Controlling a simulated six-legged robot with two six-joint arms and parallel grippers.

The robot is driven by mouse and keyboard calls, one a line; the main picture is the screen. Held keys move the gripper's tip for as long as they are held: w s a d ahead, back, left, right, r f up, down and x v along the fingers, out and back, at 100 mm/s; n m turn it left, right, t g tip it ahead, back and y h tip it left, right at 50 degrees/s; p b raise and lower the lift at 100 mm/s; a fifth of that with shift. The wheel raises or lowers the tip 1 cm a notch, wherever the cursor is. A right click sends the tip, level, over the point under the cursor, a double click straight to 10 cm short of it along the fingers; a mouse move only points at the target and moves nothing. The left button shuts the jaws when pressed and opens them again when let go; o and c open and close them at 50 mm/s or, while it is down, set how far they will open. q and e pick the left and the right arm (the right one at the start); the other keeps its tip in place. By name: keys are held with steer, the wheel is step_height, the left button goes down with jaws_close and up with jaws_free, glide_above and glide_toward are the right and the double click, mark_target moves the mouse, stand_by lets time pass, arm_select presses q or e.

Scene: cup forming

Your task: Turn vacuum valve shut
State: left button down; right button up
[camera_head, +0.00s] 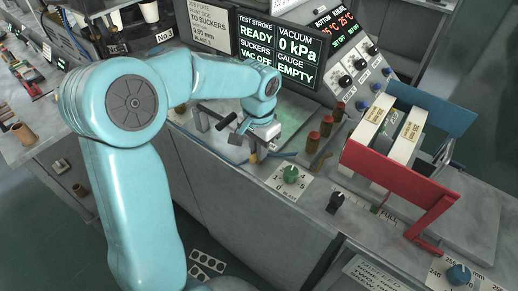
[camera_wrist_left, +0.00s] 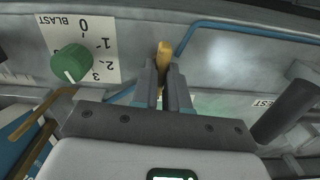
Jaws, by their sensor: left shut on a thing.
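My left gripper (camera_head: 257,156) is low over the machine's worktop, near its front edge. In the left wrist view its two fingers (camera_wrist_left: 164,74) are shut on a yellow valve lever (camera_wrist_left: 163,49), whose end shows between and beyond the tips. The lever stands near a blue pipe (camera_wrist_left: 220,26). In the head view the gripper and wrist hide most of the lever. The display (camera_head: 279,49) reads vacuum 0 kPa, suckers VAC OFF, gauge EMPTY and test stroke READY. My right gripper is not in view.
A green BLAST knob (camera_head: 290,174) is close beside the gripper, also in the left wrist view (camera_wrist_left: 71,64). Brown cups (camera_head: 313,142) stand behind it. A red bracket (camera_head: 393,172) and cream blocks are to the right. A dark cylinder (camera_wrist_left: 286,110) is near in the wrist view.

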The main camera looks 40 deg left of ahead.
arm_select(q)
steer(key=shift+s+f+n, duration=0.1)
steer(key=shift+n, duration=0.5)
steer(key=c, duration=1.1)
jaws_free()
steer(key=shift+c, duration=0.2)
steer(key=shift+r, duration=0.35)
step_height(320, 180, up, 16)
steer(key=shift+p, duration=0.35)
steer(key=shift+f, duration=0.2)
